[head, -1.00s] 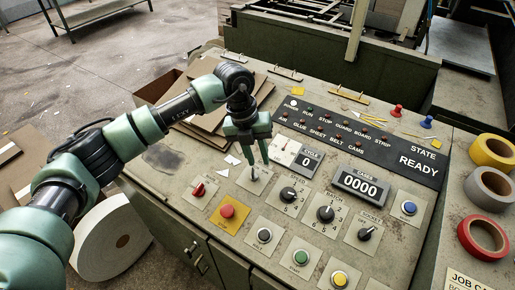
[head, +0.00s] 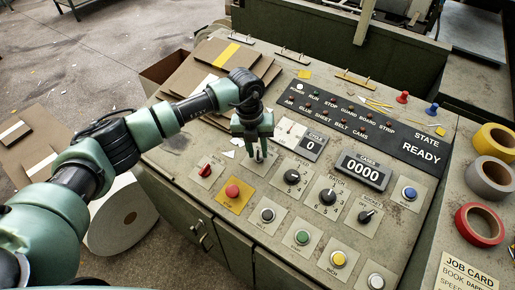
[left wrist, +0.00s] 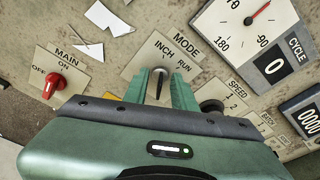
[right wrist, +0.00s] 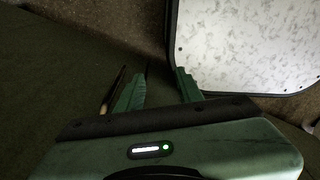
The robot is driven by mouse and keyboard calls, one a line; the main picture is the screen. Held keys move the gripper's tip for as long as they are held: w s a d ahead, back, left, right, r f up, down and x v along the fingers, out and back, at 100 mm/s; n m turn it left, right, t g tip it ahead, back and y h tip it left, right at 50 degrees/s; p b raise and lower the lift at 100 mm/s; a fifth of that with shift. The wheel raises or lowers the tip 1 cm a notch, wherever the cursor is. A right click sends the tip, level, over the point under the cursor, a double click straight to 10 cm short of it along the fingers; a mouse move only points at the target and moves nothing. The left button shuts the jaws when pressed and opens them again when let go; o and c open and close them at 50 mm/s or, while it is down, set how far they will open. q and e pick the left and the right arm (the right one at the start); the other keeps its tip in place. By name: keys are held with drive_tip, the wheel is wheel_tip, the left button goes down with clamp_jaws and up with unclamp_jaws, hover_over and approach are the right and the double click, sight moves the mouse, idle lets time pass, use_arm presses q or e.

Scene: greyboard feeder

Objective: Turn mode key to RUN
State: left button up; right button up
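The mode key (left wrist: 159,84) stands on a pale plate (left wrist: 150,57) printed MODE, INCH and RUN. It is a slim key with a grey rounded end and a dark stem, roughly upright in the left wrist view; I cannot tell which mark it is set to. My left gripper (left wrist: 159,92) has its two green fingers on either side of the key, with a visible gap on each side. In the head view the left gripper (head: 256,157) is down at the plate and mostly hides the key. My right gripper (right wrist: 158,88) is open and empty, away from the panel.
Left of the key is the red MAIN switch (left wrist: 53,85); a red button (head: 233,191) on yellow lies in front. The SPEED knob (head: 292,177) and a dial gauge (head: 291,131) are close on the right. The state display (head: 417,158) reads READY.

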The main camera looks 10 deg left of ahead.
use_arm(q)
clamp_jaws()
drive_tip(key=shift+d+f+m+b, duration=0.15)
drive_tip(key=shift+m+b, duration=0.95)
drive_tip(key=shift+b, duration=0.15)
drive_tip(key=m+y+b, duration=0.1)
drive_tip(key=m+b, duration=0.2)
drive_tip(key=shift+d+m, duration=0.15)
drive_tip(key=shift+m, duration=0.15)
drive_tip(key=m+y+b, duration=0.1)
drive_tip(key=m+b, duration=0.2)
drive_tip(key=m, duration=0.1)
drive_tip(key=shift+d+t+b, duration=0.15)
drive_tip(key=shift+t+b, duration=0.15)
drive_tip(key=shift+b, duration=0.05)
drive_tip(key=shift+s+m+b, duration=0.15)
drive_tip(key=shift+m+b, duration=0.6)
drive_tip(key=shift+m, duration=0.15)
use_arm(e)
wheel_tip(320, 180, down, 11)
drive_tip(key=s, duration=0.1)
drive_tip(key=shift+s+d, duration=0.15)
drive_tip(key=shift+s, duration=0.05)
use_arm(q)
drive_tip(key=shift+r, duration=0.2)
unclamp_jaws()
